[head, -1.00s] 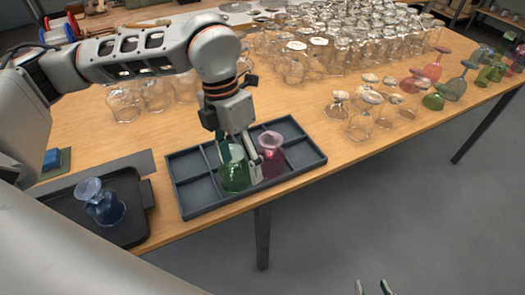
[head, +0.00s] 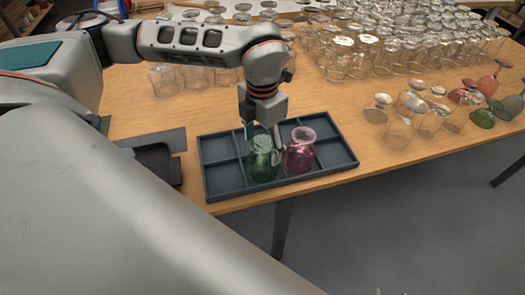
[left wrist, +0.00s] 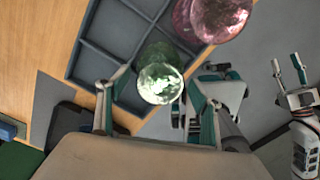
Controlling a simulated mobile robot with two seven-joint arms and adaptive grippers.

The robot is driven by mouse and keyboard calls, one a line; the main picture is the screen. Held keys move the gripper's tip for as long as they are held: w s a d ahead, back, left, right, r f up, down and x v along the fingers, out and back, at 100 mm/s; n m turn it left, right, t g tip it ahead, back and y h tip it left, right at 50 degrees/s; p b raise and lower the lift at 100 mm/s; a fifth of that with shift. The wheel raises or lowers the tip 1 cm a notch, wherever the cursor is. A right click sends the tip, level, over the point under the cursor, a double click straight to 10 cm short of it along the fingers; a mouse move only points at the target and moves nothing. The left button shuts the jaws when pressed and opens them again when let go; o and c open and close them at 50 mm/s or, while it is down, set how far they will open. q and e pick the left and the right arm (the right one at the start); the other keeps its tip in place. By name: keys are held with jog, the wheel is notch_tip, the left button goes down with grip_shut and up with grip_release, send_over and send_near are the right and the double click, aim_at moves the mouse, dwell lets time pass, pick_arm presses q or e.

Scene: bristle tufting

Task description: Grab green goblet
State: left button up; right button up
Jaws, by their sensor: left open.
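The green goblet (head: 263,163) stands in a compartment in the front row of the grey divided tray (head: 225,187). In the left wrist view, the green goblet (left wrist: 160,82) shows end-on between my spread fingers. My left gripper (head: 263,142) is open above the tray, with its fingers on either side of the goblet; contact is unclear. The left gripper also shows in the left wrist view (left wrist: 156,78). My right gripper (left wrist: 287,68) is open and empty, away from the tray.
A pink goblet (head: 300,155) stands close to the right of the green one, near my finger. Clear glasses (head: 400,45) crowd the back of the table. A black tray (head: 160,165) lies at left, partly hidden by my arm. Bare table lies right of the divided tray.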

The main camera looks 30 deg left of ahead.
pick_arm(q)
jog(key=shift+f, duration=0.15)
jog(key=c, duration=1.4)
